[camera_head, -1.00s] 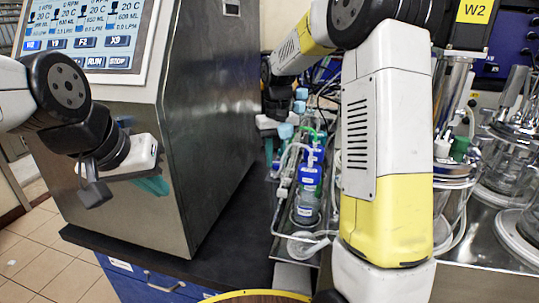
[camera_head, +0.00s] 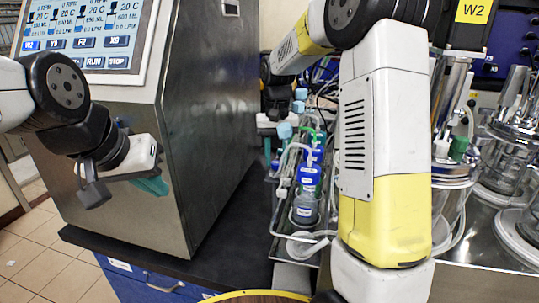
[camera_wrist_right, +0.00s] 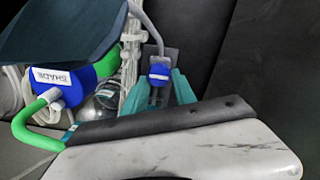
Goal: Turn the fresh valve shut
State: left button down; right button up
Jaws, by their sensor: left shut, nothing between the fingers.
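My right gripper (camera_wrist_right: 161,97) shows in the right wrist view as two teal fingers, parted, with a small blue knob (camera_wrist_right: 160,73) with a white stripe between or just beyond their tips. I cannot tell whether the fingers touch it. No name is readable on it, so I cannot confirm it is the fresh valve. In the head view the right gripper's white body (camera_head: 266,122) is behind the steel cabinet's edge and the tubing, its fingers mostly hidden. My left gripper (camera_head: 152,185) is shut and empty in front of the steel cabinet.
Several blue-capped bottles (camera_head: 306,178) with looping tubes stand in a narrow metal tray. The steel cabinet (camera_head: 215,120) is close on the left; glass vessels (camera_head: 510,165) stand at right.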

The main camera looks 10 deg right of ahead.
aim_at(276, 162)
jog(key=shift+o, duration=1.3)
notch_tip(276, 162, up, 8)
jog(key=shift+f, duration=0.1)
